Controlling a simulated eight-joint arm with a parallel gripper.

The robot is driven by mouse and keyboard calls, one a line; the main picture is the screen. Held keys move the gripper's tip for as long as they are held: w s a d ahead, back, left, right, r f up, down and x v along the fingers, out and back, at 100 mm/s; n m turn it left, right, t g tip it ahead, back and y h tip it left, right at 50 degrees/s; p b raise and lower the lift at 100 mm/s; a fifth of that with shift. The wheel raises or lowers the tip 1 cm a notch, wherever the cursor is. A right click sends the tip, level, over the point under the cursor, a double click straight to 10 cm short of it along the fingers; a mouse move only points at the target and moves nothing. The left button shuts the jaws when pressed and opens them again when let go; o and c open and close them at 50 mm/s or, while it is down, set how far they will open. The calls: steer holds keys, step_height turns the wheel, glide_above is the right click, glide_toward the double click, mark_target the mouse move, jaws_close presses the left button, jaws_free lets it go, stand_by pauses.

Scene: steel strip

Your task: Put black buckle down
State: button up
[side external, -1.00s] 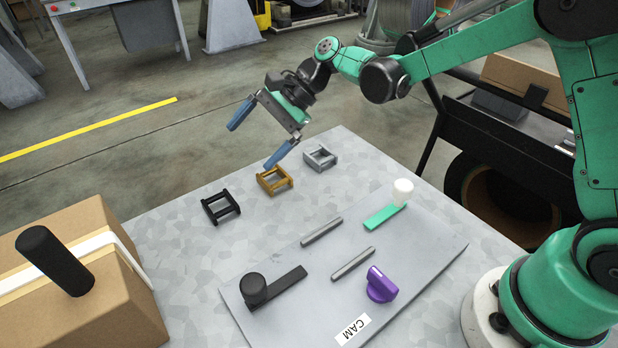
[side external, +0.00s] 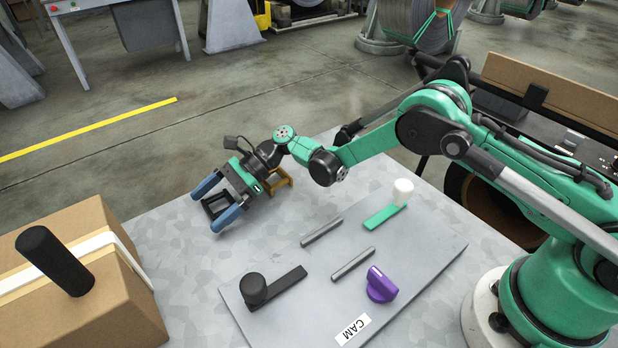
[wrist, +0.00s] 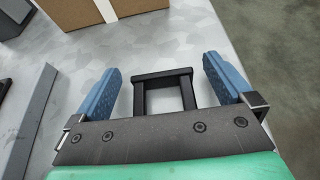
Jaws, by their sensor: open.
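The black buckle (side external: 211,207) is a square frame that lies on the grey table, partly hidden behind my gripper in the side view. In the wrist view the black buckle (wrist: 163,76) sits between my two blue fingers, with a gap on each side. My gripper (side external: 212,206) is open, low over the table, with its fingers on either side of the buckle. It also shows in the wrist view (wrist: 160,88). The near part of the buckle is hidden by the gripper body there.
A brass buckle (side external: 284,179) stands just behind my wrist. A grey plate (side external: 300,300) carries a black handle (side external: 255,290), two grey bars, a green piece with a white knob (side external: 402,190) and a purple knob (side external: 380,286). A cardboard box (side external: 110,290) stands at the left.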

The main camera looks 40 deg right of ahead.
steer(key=shift+a, duration=0.1)
steer(key=c, duration=1.4)
steer(key=shift+o, duration=0.2)
step_height(320, 180, up, 19)
steer(key=s+d+r+m+t+h, duration=0.1)
steer(key=d+r+m+t+h, duration=0.1)
steer(key=d, duration=0.5)
steer(key=s+d+r+m+t+h, duration=0.2)
steer(key=d+r+m+t+h, duration=0.1)
steer(key=d+m+t, duration=0.3)
steer(key=s+d+r+m+t+h, duration=0.1)
steer(key=d+r+m+t+h, duration=0.2)
steer(key=d+m, duration=0.3)
steer(key=d+t+h, duration=0.1)
steer(key=d, duration=0.2)
steer(key=shift+s+d+r+m+t+h, duration=0.2)
steer(key=shift+s+d+m+t+h, duration=0.1)
steer(key=shift+s+t, duration=0.1)
steer(key=shift+a, duration=0.1)
